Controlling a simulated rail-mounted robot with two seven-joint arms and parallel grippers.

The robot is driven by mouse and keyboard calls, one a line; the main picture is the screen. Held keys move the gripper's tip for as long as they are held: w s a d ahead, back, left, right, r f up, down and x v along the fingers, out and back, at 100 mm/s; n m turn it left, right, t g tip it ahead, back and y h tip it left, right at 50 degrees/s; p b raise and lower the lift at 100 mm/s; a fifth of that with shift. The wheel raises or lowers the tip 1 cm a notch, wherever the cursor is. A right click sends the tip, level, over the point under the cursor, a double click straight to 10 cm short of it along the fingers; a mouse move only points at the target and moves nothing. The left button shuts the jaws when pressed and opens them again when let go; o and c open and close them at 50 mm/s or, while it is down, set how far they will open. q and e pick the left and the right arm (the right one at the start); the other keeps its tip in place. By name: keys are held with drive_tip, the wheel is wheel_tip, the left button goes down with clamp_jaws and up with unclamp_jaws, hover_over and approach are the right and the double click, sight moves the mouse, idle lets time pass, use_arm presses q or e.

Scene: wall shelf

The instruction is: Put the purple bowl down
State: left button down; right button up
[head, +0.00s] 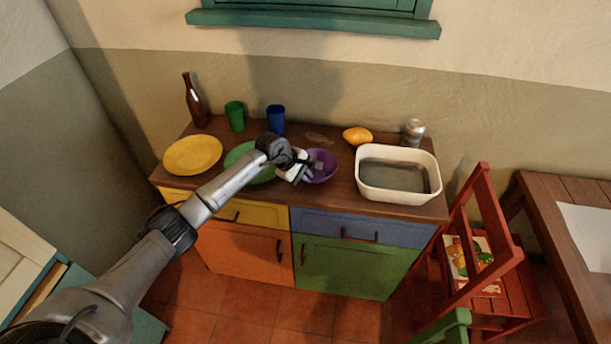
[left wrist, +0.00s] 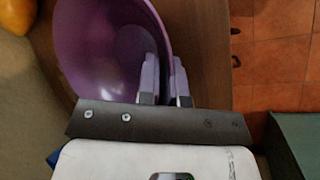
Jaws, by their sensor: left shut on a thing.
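The purple bowl (head: 322,167) is at the middle of the wooden counter top (head: 330,198), between the green plate and the white basin. It looks upright; I cannot tell whether it touches the counter. My left gripper (head: 311,168) reaches it from the left and is shut on its rim. In the left wrist view the bowl (left wrist: 95,45) fills the upper left, and the fingers (left wrist: 165,80) pinch its wall, one inside and one outside. My right gripper is not in view.
A green plate (head: 236,156) lies left of the bowl, partly behind my arm, with a yellow plate (head: 192,155) beyond. A white basin (head: 398,195) stands right. A blue cup (head: 276,120), green cup (head: 235,116), brown bottle (head: 194,103), yellow fruit (head: 357,136) and can (head: 413,132) stand behind.

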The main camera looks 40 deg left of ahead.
use_arm(q)
drive_tip(key=c, duration=1.7)
unclamp_jaws()
drive_tip(key=shift+f, duration=0.15)
drive_tip(key=o, duration=0.4)
drive_tip(key=shift+o, duration=0.2)
